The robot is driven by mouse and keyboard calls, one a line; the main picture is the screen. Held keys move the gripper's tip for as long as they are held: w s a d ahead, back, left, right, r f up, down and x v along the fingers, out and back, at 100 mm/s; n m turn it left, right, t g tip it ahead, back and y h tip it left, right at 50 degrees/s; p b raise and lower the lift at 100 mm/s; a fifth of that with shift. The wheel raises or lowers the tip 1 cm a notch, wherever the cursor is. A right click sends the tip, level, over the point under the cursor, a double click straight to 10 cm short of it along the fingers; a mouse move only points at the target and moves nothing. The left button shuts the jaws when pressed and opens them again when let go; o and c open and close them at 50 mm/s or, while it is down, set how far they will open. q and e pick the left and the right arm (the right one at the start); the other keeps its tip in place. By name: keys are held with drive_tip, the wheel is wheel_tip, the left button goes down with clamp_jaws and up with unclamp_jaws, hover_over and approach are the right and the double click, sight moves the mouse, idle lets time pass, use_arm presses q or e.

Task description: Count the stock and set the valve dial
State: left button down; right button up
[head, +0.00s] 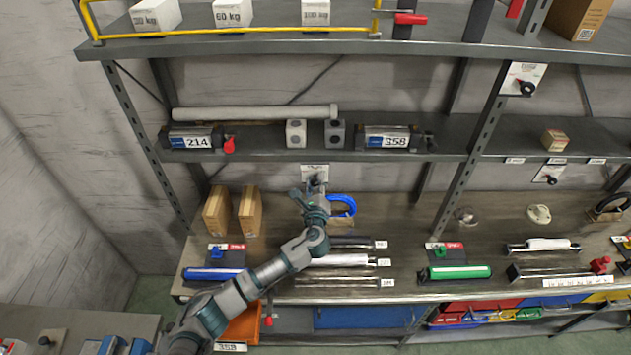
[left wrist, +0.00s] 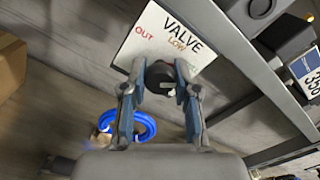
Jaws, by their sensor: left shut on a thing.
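The valve plate (head: 313,168) is fixed below the middle shelf. In the left wrist view the white plate (left wrist: 146,30) reads VALVE, OUT and LOW; its remaining lettering is partly hidden. My left gripper (head: 315,188) is at the plate, its fingers shut on the black valve dial (left wrist: 160,76) from both sides. The dial shows a pale mark, but its exact setting is hard to read. Two grey cubes (head: 296,133) (head: 335,133) sit on the middle shelf between counters reading 214 (head: 194,138) and 358 (head: 389,138). My right gripper is not in view.
A blue ring (head: 342,205) lies right of my gripper. Two tan boxes (head: 217,212) (head: 249,211) stand on the worktop at left. Metal bars (head: 345,283) lie in front. Other dials (head: 525,86) (head: 549,174) are at right. The shelf edge (head: 300,155) is close above my gripper.

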use_arm(q)
drive_tip(key=shift+f+m, duration=0.45)
drive_tip(key=shift+m, duration=0.05)
drive_tip(key=c, duration=1)
unclamp_jaws()
drive_tip(key=shift+o, duration=0.7)
drive_tip(key=shift+r, duration=0.2)
drive_tip(key=s, duration=1.2)
drive_tip(key=shift+d, duration=0.1)
